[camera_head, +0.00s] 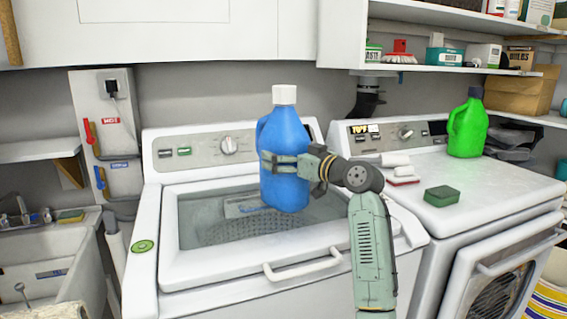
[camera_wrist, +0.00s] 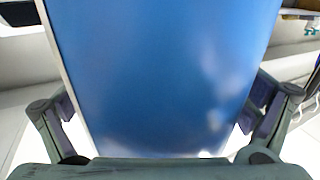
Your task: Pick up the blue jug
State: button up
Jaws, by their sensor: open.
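The blue jug (camera_head: 284,150) with a white cap stands upright at the washing machine's glass lid in the head view. In the wrist view the blue jug (camera_wrist: 165,75) fills most of the picture, very close. My gripper (camera_head: 285,163) is at the jug's middle height, reaching in from the right. In the wrist view my gripper's (camera_wrist: 165,115) fingers stand open on both sides of the jug. Whether either finger touches it I cannot tell. The far side of the jug is hidden.
The washing machine (camera_head: 146,270) stands beside a white dryer (camera_head: 500,200). A shelf (camera_head: 440,70) with small items hangs above. A sink (camera_head: 40,250) is at the left.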

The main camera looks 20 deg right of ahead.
jog(key=shift+w+a, duration=0.1)
jog(key=shift+w, duration=0.2)
jog(key=shift+c, duration=0.4)
jog(key=c, duration=1.7)
jog(key=shift+s+r, duration=0.1)
jog(key=shift+r, duration=0.2)
jog(key=shift+c, duration=0.7)
jog(key=shift+f, duration=0.1)
